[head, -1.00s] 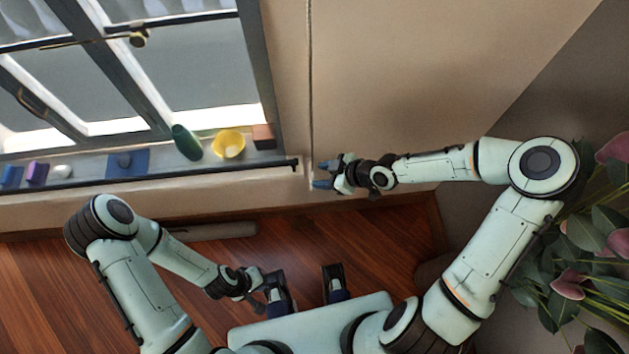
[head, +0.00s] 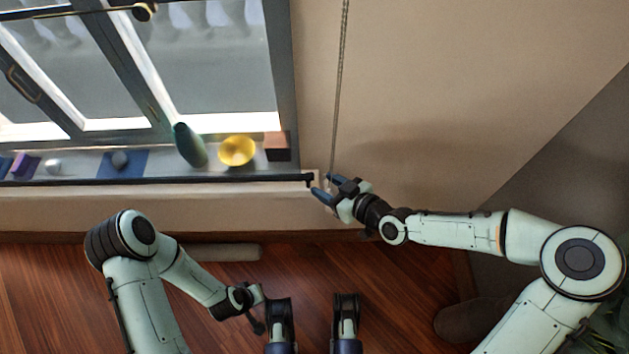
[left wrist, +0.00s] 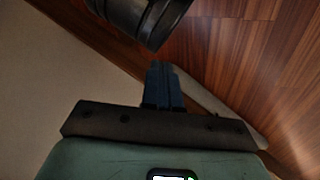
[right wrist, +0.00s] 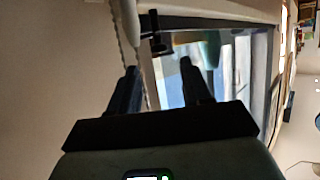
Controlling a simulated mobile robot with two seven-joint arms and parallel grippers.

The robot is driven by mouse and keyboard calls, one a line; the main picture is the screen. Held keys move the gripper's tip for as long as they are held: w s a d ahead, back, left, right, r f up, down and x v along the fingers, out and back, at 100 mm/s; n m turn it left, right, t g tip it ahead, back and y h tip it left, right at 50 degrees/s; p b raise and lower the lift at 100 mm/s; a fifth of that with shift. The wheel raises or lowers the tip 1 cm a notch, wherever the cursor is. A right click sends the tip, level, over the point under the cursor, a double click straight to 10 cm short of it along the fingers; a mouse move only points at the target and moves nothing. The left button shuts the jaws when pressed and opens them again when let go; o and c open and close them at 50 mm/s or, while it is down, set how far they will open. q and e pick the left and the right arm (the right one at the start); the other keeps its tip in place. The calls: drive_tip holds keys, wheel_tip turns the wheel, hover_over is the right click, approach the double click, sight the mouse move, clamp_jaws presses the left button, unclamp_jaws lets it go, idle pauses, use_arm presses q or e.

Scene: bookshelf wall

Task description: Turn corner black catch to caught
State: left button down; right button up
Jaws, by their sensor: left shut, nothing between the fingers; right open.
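A small black catch (head: 309,180) sits at the right end of the dark rail along the window sill, by the wall corner. In the right wrist view a black fitting (right wrist: 155,42), seemingly this catch, shows ahead, beyond the fingertips. Its exact setting is too small to tell. My right gripper (head: 328,188) is open and empty, with its blue fingers just right of the catch; contact cannot be told. My left gripper (left wrist: 162,85) is shut and empty, low over the wooden floor, away from the window.
A cord (head: 339,90) hangs down the wall close to my right gripper. The wall right of the cord is bare.

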sight(308, 176)
drive_tip(key=b+x, duration=0.1)
drive_tip(key=x, duration=0.3)
drive_tip(key=shift+f, duration=0.1)
drive_tip(key=shift+w+a+f, duration=0.1)
drive_tip(key=shift+w+a, duration=0.25)
drive_tip(key=shift+w, duration=0.05)
use_arm(q)
drive_tip(key=shift+w+a+f, duration=0.35)
drive_tip(key=shift+f, duration=0.3)
drive_tip(key=shift+w+a+f, duration=0.35)
drive_tip(key=shift+f, duration=0.25)
use_arm(e)
clamp_jaws()
